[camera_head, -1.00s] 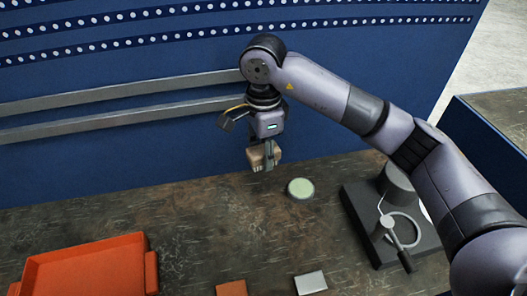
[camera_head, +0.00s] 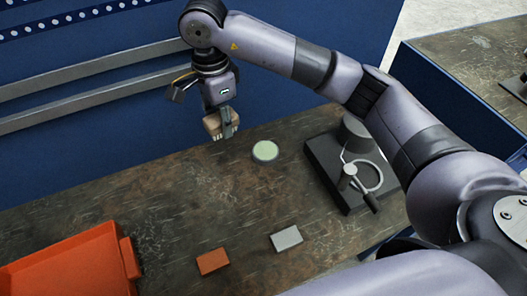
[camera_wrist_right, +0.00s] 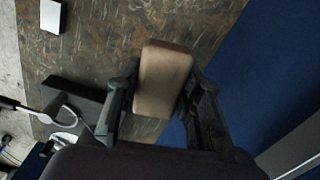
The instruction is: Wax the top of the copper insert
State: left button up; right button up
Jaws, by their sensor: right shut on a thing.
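My right gripper (camera_head: 224,128) is shut on a tan block (camera_head: 213,125) and holds it above the back edge of the worktable, near the blue wall. The wrist view shows the tan block (camera_wrist_right: 163,78) between the two fingers (camera_wrist_right: 160,105). A copper-coloured block (camera_head: 213,262), likely the copper insert, lies flat at the front of the table, well apart from the gripper. A round pale green disc (camera_head: 265,150), perhaps the wax, lies to the right of the held block. My left gripper is not in view.
A light grey block (camera_head: 286,238) lies right of the copper one. An orange tray (camera_head: 128,258) stands at the front left. A dark fixture with a ring and lever (camera_head: 350,172) stands on the right. The table middle (camera_head: 190,200) is clear.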

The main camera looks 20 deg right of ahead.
dwell(0.5)
jog(key=shift+w+d+f+m+p, duration=0.25)
jog(key=shift+d+m+p, duration=0.1)
jog(key=shift+m, duration=0.35)
jog(key=w+d+f+m+p, duration=0.25)
jog(key=d+f+m, duration=0.2)
jog(key=m, duration=0.35)
jog(key=m+p, duration=0.3)
jog(key=m, duration=0.5)
send_over(266, 151)
notch_tip(266, 151, down, 5)
jog(key=shift+w+f+m+b, duration=0.1)
jog(key=shift+f+m+b, duration=0.2)
jog(key=shift+f+m, duration=0.15)
jog(key=shift+f+b, duration=1.8)
jog(key=shift+f, duration=1.05)
jog(key=shift+f+b, duration=0.55)
